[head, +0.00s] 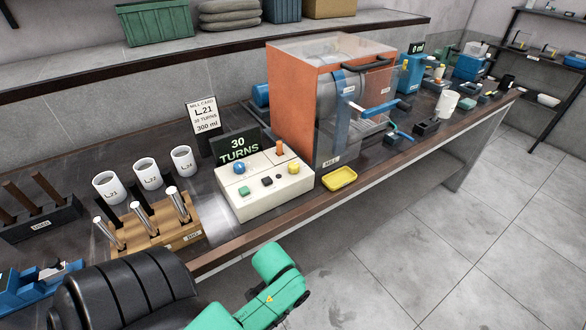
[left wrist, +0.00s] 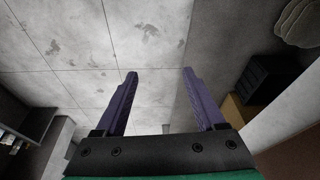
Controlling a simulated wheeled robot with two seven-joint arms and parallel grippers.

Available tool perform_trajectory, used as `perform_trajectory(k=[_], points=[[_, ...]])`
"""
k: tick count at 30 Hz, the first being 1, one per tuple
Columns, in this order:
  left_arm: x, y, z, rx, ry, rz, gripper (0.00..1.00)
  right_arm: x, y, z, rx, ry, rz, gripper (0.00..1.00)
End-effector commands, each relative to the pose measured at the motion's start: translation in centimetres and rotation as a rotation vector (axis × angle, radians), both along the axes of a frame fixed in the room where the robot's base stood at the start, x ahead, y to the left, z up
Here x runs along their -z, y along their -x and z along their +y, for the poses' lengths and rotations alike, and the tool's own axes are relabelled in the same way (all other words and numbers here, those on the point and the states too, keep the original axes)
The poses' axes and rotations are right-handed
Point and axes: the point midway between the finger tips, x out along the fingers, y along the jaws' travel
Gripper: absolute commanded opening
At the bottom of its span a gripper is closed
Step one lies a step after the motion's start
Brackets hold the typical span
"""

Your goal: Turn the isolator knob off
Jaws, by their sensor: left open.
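A cream control box (head: 262,196) stands on the bench in the head view, left of the orange-sided mill (head: 292,95). On its top are an upright orange knob (head: 280,148), a round blue knob (head: 240,167), a green button (head: 244,190), a yellow button (head: 294,168) and small black parts. I cannot read which one is the isolator knob. My left gripper (left wrist: 159,73) is open in the left wrist view, with nothing between its purple fingers. It faces grey tiles, away from the box. My right gripper is not in view.
A wooden rack (head: 155,228) with metal-topped rods and several white cups (head: 147,173) stand to the left. The floor before the bench is clear.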

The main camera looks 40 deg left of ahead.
Motion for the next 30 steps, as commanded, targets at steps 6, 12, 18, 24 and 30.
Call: perform_trajectory(k=[6, 12, 18, 24, 30], points=[[-9.0, -2.8, 1.5, 0.024, -0.072, -0.167, 0.71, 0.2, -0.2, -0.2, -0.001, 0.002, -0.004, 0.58], [-17.0, -12.2, 3.8, 0.144, -0.301, -0.575, 0.71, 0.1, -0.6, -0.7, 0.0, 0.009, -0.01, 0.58], [-28.6, -20.0, 2.6, 0.392, -0.589, -1.047, 0.71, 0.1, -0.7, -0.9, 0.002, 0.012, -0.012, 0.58], [-41.5, -22.4, -5.5, 1.009, -1.032, -1.562, 0.71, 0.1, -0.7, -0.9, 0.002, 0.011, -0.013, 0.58], [-37.6, -20.3, -6.7, 2.234, -1.429, -1.343, 0.71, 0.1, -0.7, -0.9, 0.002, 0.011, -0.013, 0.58]])
